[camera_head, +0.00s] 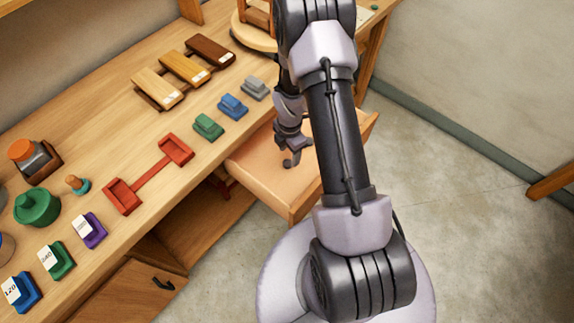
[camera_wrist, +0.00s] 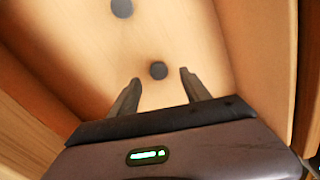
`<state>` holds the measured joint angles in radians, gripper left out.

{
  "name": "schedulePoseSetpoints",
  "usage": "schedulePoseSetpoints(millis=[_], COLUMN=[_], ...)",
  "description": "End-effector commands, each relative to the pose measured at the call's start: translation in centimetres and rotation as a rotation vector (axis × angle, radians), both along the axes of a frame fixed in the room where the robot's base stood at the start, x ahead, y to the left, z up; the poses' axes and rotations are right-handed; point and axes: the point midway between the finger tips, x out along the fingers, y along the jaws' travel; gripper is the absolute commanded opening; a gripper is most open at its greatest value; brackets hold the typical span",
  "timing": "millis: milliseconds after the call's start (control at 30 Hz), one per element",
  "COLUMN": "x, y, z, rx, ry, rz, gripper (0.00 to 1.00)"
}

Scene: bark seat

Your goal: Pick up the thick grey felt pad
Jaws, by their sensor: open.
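Two round dark grey pads lie on the floor of the open drawer (camera_wrist: 85,45) in the wrist view. The nearer pad (camera_wrist: 158,70) sits between and just beyond my fingertips. The farther pad (camera_wrist: 122,8) is near the top edge of the picture. I cannot tell from here which is thicker. My gripper (camera_wrist: 160,78) is open and empty, pointing down into the drawer, with a finger to each side of the nearer pad. In the head view, my gripper (camera_head: 291,161) is over the drawer (camera_head: 250,165), and no pad shows there.
Drawer walls (camera_wrist: 255,50) rise close on both sides of my gripper. The bench top above holds a red double-ended tray (camera_head: 150,177), green (camera_head: 208,126), blue (camera_head: 233,106) and grey (camera_head: 256,88) blocks, and wooden pieces (camera_head: 184,68). Open floor (camera_head: 460,220) lies to the right.

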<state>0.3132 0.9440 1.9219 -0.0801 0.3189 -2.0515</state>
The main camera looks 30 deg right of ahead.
Motion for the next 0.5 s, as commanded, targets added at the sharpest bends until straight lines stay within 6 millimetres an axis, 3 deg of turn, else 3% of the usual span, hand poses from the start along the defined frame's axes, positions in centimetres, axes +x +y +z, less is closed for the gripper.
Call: schedulePoseSetpoints(millis=[300,500], x=[0.1,0.1], y=[0.8,0.7], z=[-5.2,-5.2], rx=[0.000,-0.001], ry=[0.001,-0.001], rz=[0.000,-0.001], gripper=[0.55,0.55])
